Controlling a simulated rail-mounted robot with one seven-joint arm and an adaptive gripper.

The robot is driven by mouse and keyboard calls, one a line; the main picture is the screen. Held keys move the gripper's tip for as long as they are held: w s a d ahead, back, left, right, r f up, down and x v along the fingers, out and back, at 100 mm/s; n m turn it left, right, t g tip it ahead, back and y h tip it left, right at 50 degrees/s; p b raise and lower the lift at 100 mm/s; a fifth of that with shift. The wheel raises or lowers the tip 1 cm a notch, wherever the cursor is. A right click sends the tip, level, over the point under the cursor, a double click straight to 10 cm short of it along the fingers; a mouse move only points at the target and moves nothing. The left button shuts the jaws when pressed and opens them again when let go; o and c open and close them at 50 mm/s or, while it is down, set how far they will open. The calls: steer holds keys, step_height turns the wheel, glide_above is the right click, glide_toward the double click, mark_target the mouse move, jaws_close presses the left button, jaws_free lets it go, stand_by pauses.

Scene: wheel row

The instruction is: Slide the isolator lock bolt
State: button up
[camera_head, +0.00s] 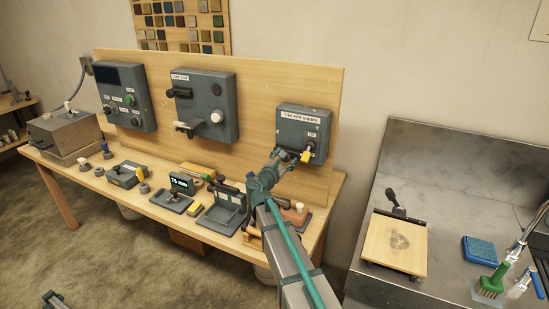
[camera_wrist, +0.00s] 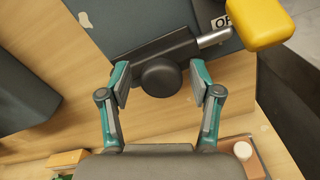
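The grey box labelled "Trial Kiln Supply" (camera_head: 303,130) is fixed to the wooden back panel. The isolator lock bolt shows in the wrist view as a dark housing (camera_wrist: 140,54) with a round black knob (camera_wrist: 162,78) and a silver rod (camera_wrist: 214,38). The rod reaches right towards a yellow block (camera_wrist: 258,24), which also shows on the box in the head view (camera_head: 307,156). My gripper (camera_wrist: 160,78) is open, with one finger on each side of the knob and a small visible gap at both sides. In the head view my gripper (camera_head: 281,157) partly hides the bolt.
Two more grey boxes (camera_head: 203,104) (camera_head: 124,96) hang on the panel to the left. The bench below holds several small tools and fixtures, including a box with a small display (camera_head: 182,184). A metal sink counter (camera_head: 430,155) stands to the right.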

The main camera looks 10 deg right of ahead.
steer(key=shift+s, duration=0.1)
steer(key=v, duration=0.7)
steer(key=shift+b, duration=0.3)
stand_by(0.3)
